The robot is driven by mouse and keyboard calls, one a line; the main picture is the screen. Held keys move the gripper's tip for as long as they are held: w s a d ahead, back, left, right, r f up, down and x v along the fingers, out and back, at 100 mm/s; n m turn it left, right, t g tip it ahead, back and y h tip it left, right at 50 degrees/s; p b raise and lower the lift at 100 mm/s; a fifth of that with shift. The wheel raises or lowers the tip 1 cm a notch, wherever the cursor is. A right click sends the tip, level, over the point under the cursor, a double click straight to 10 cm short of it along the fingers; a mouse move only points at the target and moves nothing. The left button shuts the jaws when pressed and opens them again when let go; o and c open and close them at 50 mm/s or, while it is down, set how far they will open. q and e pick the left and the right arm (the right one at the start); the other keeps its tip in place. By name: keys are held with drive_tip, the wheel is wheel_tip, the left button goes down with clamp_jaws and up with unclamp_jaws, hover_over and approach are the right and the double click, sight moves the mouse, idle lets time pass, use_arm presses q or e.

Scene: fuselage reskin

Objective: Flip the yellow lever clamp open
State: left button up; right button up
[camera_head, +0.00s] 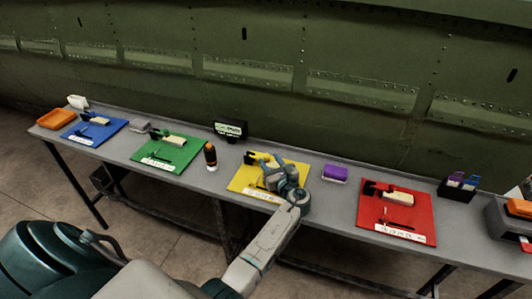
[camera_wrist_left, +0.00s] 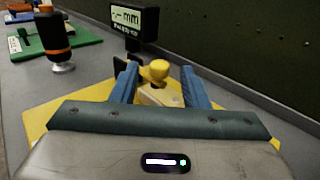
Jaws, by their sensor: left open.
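The yellow board (camera_head: 240,184) lies on the grey bench and carries a lever clamp. In the left wrist view, the clamp's yellow rounded knob (camera_wrist_left: 157,70) stands above a pale wooden block (camera_wrist_left: 158,96), with dark clamp parts behind it. My left gripper (camera_wrist_left: 157,84) has its two blue fingers apart, one on each side of the knob and block. I cannot tell whether a finger touches them. In the head view my left gripper (camera_head: 276,167) is over the yellow board and hides part of the clamp. My right gripper is not in view.
A green board (camera_head: 181,154), blue board (camera_head: 106,133) and red board (camera_head: 370,214) lie along the bench. A black-and-orange tool (camera_head: 210,156) and a display (camera_head: 230,130) stand near the yellow board. A purple block (camera_head: 335,173) is to its right. A green riveted fuselage wall (camera_head: 330,40) rises behind.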

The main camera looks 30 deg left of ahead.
sight(268, 158)
use_arm(q)
drive_tip(key=x, duration=0.2)
drive_tip(key=shift+w+a+r, duration=0.1)
drive_tip(key=shift+w+a, duration=0.05)
drive_tip(key=shift+a, duration=0.15)
drive_tip(key=shift+w+a+p, duration=0.25)
drive_tip(key=shift+a+p, duration=0.05)
drive_tip(key=shift+a, duration=0.1)
clamp_jaws()
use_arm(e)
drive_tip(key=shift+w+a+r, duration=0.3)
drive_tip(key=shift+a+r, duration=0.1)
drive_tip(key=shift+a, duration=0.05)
